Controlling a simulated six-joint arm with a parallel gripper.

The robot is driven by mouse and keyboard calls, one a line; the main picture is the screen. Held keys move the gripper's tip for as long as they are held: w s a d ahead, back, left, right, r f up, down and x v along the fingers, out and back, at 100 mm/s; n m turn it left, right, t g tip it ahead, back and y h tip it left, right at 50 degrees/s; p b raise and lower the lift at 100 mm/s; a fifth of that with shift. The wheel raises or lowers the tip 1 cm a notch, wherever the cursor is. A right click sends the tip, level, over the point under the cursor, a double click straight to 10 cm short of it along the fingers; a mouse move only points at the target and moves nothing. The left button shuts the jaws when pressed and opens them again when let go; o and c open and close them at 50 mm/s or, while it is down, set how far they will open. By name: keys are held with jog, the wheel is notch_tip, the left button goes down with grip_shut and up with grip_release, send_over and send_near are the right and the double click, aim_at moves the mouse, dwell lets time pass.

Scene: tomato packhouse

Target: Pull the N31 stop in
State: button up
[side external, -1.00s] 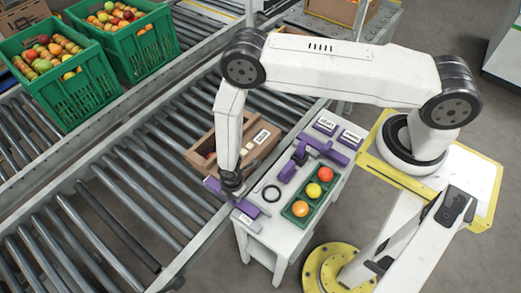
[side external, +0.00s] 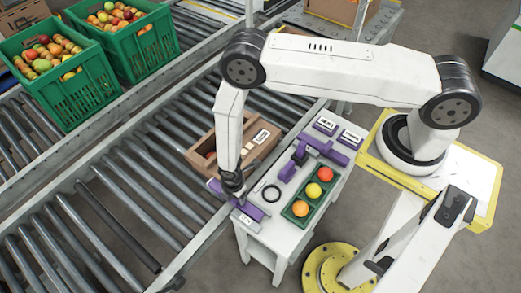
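A purple stop (side external: 248,211) lies at the near left corner of the white bench, and its purple end (side external: 215,187) reaches out over the roller conveyor. My gripper (side external: 236,192) points down at this stop, at or just above its middle. The fingers are small and dark, so I cannot tell whether they are open or shut, or whether they touch it. A second purple stop (side external: 301,152) sits farther back on the bench. Purple-edged label plates (side external: 326,126) stand at the bench's back end. The writing is too small to read, so I cannot tell which stop is N31.
A brown carton (side external: 262,151) rests on the rollers behind my gripper, close to the stop. Green crates (side external: 70,90) of tomatoes stand at upper left. The near rollers are empty.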

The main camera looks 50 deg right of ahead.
jog(key=shift+w+f, duration=0.15)
jog(key=shift+f, duration=0.15)
jog(key=shift+r, duration=0.25)
dwell(0.5)
jog(key=shift+w+r, duration=0.1)
jog(key=shift+r, duration=2)
notch_tip(320, 180, up, 7)
jog(key=shift+r, duration=0.1)
dwell(0.4)
